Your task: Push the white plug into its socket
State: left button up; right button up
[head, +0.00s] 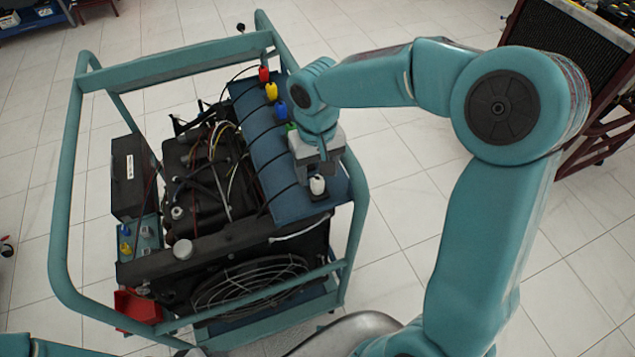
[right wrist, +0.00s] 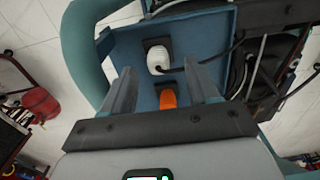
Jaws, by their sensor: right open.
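The white plug (head: 317,185) stands at the near end of a sloping blue panel (head: 268,160), over a dark square socket (head: 322,194). It also shows in the right wrist view (right wrist: 158,57), with ribbed sides and a black cable at its base. I cannot tell how deep it sits. My right gripper (head: 320,166) is open just above and behind the plug. In the right wrist view, its two fingers (right wrist: 160,72) are spread, with the white plug ahead between their tips and an orange plug (right wrist: 168,98) between the fingers. My left gripper is out of view.
Red (head: 263,74), yellow (head: 271,91), blue (head: 281,109) and green (head: 291,127) plugs line the panel. A teal tube frame (head: 66,200) surrounds the engine (head: 200,165), with cables across it.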

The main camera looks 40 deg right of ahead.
aim_at(317, 178)
jog(key=f, duration=0.2)
jog(key=f+p, duration=0.1)
jog(key=f, duration=0.2)
jog(key=shift+w+d, duration=0.2)
grip_shut()
notch_tip(317, 178, up, 20)
dwell(0.5)
